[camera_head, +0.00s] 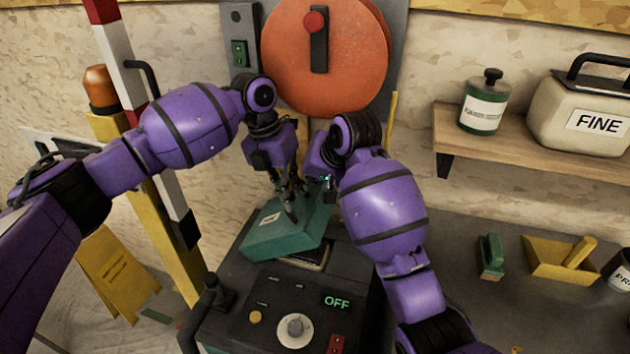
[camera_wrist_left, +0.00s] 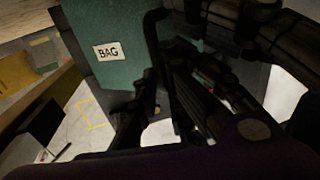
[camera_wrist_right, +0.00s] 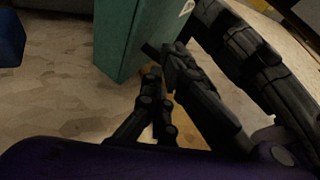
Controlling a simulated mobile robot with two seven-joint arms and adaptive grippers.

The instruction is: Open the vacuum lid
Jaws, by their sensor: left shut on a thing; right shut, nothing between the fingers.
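The vacuum is a dark box with a control panel (camera_head: 280,318) on its top front. Its green lid (camera_head: 268,240), labelled BAG, sits tilted above the body, and part of a dark opening (camera_head: 312,262) shows under its right front edge. The lid also fills the top of the left wrist view (camera_wrist_left: 110,75) and shows in the right wrist view (camera_wrist_right: 135,40). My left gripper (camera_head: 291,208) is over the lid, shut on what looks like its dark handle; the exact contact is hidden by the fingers. My right gripper (camera_wrist_right: 153,78) is shut and empty beside the lid.
An orange round reel (camera_head: 345,60) is on the wall panel behind. A yellow post (camera_head: 165,210) and a yellow floor sign (camera_head: 113,275) stand left. A shelf (camera_head: 540,125) with a canister (camera_head: 483,105) and the FINE container (camera_head: 590,95) is at right. The display reads OFF.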

